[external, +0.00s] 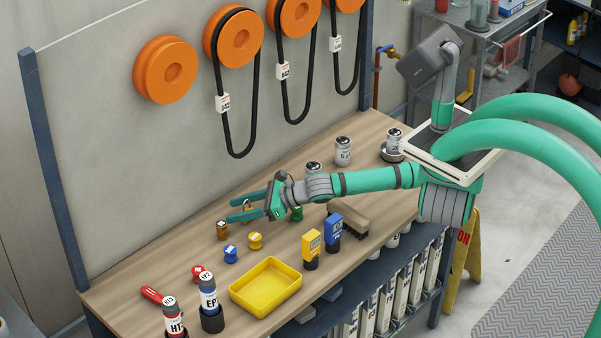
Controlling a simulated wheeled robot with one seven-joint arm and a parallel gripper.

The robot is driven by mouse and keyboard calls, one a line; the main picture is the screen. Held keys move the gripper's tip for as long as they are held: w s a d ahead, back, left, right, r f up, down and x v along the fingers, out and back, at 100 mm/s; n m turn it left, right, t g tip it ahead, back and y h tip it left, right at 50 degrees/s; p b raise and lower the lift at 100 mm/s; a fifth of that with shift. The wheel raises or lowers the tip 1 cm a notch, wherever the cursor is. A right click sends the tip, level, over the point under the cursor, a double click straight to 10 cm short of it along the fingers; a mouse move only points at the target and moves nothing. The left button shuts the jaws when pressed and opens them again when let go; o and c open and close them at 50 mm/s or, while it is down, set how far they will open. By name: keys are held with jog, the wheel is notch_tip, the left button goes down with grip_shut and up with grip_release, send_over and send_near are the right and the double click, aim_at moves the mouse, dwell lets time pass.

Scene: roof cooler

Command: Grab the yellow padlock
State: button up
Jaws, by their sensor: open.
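A small yellow piece (255,240) with a pale top stands on the wooden bench, below my gripper in the picture. It looks like a lock body, but is too small to be sure. Another small yellowish piece (248,206) shows between the green fingers of my gripper (231,211), partly hidden by them; I cannot tell whether it touches them or which piece is the padlock. My gripper is open, reaching left low over the bench with its fingers apart.
Small amber (222,230), blue (230,254), red (197,272) and green (296,213) pieces stand nearby. A yellow tray (266,286) lies at the front. Yellow (311,246) and blue (333,228) upright items and a brush (349,220) stand right. Belts hang behind.

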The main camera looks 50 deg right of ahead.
jog(key=shift+x, duration=1.1)
jog(key=c, duration=1.2)
